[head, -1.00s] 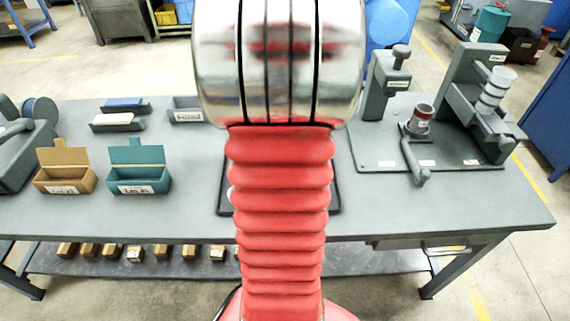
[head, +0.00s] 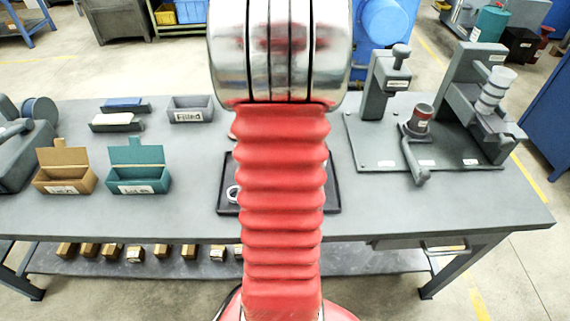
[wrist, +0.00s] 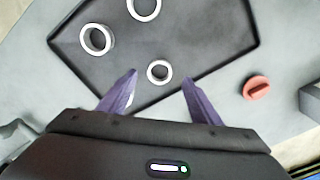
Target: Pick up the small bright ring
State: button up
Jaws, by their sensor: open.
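In the wrist view, a small bright ring (wrist: 159,62) lies flat in a black tray (wrist: 215,59), just ahead of the space between my fingertips. Two larger bright rings lie in the same tray: one at the left (wrist: 84,40) and one at the top (wrist: 132,8). A bit of something pale (wrist: 131,98) shows beside my left finger. My gripper (wrist: 158,76) is open, with its two dark purple fingers apart and nothing between them. In the head view my red arm hides most of the tray (head: 334,190); part of one ring (head: 229,194) shows at its left.
A red knob-like part (wrist: 256,88) lies right of the tray. On the table (head: 400,215) stand a brown box (head: 65,180), a teal box (head: 138,181), a grey bin labelled "Filled" (head: 190,110) and a grinder fixture (head: 465,110) at the right.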

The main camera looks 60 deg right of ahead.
notch_tip(320, 180, down, 5)
jog(key=shift+d+r, duration=0.1)
jog(key=shift+d, duration=0.05)
jog(key=shift+c, duration=0.2)
dwell(0.4)
jog(key=c, duration=1.1)
jog(key=shift+r, duration=0.15)
notch_tip(320, 180, up, 10)
dwell(0.6)
